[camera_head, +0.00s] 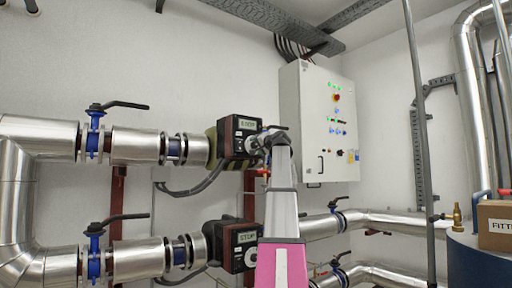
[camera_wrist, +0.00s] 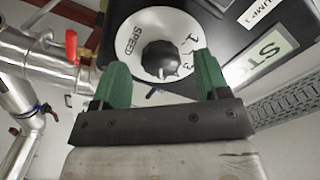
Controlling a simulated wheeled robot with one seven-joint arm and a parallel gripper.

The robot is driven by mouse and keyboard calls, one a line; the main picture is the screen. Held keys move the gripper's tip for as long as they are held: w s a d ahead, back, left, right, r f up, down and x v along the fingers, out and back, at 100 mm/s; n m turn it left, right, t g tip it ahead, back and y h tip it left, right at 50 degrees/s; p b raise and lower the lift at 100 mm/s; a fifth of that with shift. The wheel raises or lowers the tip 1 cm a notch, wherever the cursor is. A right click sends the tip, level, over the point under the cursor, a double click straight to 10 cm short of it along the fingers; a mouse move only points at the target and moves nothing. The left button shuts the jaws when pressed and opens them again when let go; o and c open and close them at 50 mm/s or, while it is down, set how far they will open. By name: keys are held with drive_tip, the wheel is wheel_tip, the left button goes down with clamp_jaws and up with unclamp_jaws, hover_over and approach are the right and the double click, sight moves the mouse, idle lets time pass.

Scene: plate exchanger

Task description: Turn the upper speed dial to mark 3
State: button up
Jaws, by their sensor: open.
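A small pale mark shows on the knob's lower side. My gripper's two green fingers (camera_wrist: 161,62) are open either side of the knob, with visible gaps. The right finger covers part of the scale.
A lower pump unit (camera_head: 232,243) with a STOP display sits below. Steel pipes with blue valves (camera_head: 95,138) lie left. A control cabinet (camera_head: 318,125) hangs behind right. A red-handled valve (camera_wrist: 71,47) shows left in the wrist view.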

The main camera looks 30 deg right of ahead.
drive_tip(key=shift+w, duration=0.65)
drive_tip(key=c, duration=0.9)
drive_tip(key=shift+c, duration=0.2)
drive_tip(key=shift+n, duration=0.5)
drive_tip(key=n, duration=0.4)
drive_tip(key=shift+n, duration=0.3)
drive_tip(key=n, duration=0.6)
drive_tip(key=shift+d, duration=0.1)
drive_tip(key=shift+n, duration=0.3)
